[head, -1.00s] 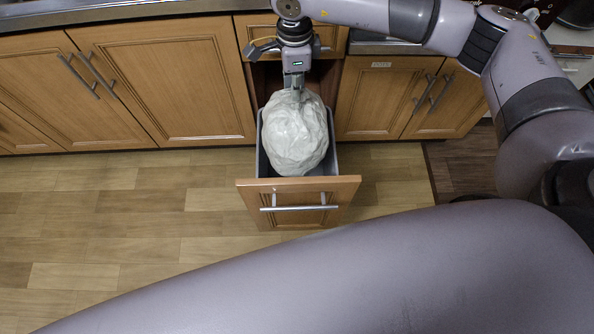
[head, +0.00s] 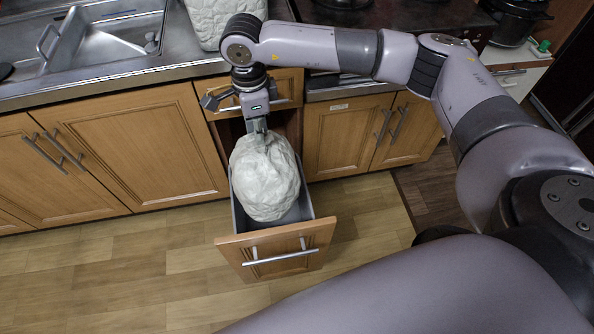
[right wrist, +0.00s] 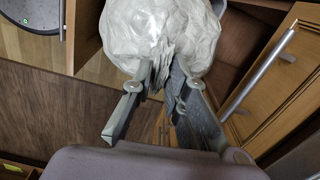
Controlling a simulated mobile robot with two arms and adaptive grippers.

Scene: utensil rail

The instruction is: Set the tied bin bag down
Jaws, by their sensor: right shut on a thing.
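The tied bin bag (head: 266,185) is white, round and crumpled. It hangs upright in the head view with its neck at the top. My right gripper (head: 258,130) is shut on that neck from above. In the right wrist view the bag (right wrist: 160,28) fills the top middle, its gathered neck between the fingers (right wrist: 163,80). Below the bag, a grey bin (head: 310,190) sits in the pulled-out wooden drawer (head: 290,240). The bag covers much of the bin's opening, and its underside is hidden. I cannot tell whether it touches the bin. My left gripper is not in view.
Wooden cabinets (head: 120,150) flank the drawer. A sink (head: 95,50) and a white lumpy thing (head: 222,12) are on the counter above. The wooden floor (head: 130,270) left of and in front of the drawer is clear. A dark mat or floor patch (head: 430,190) lies right.

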